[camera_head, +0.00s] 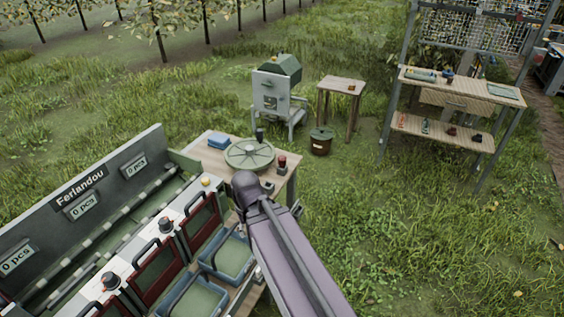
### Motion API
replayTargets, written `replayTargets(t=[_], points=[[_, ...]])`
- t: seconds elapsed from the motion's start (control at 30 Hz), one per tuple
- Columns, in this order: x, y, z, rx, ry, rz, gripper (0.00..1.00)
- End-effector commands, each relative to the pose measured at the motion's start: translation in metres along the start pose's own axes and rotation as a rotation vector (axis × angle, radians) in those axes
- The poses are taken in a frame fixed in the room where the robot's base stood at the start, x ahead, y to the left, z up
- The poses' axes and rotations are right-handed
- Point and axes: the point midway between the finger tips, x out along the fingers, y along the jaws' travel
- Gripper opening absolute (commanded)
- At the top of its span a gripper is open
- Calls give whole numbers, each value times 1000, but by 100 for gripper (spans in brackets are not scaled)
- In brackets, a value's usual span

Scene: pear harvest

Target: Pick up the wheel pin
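I cannot make out a wheel pin for certain. A round grey-green disc like a wheel (249,155) lies flat on the wooden table (203,145). A small dark upright piece (260,136) stands at its back edge. A small red-topped piece (281,162) stands to its right; whether either is the pin I cannot tell. My arm reaches up from the bottom edge, its dark rounded joint just in front of the disc. My gripper does not show.
A blue box (219,141) lies on the table. Behind stand a grey chair-like stand (271,102), a small side table (342,84), a brown bucket (321,142) and shelving (440,133). Grass at right is open.

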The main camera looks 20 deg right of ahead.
Motion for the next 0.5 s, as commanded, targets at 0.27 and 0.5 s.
replayTargets(t=[0.27, 0.5], points=[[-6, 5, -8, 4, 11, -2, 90], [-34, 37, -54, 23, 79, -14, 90]])
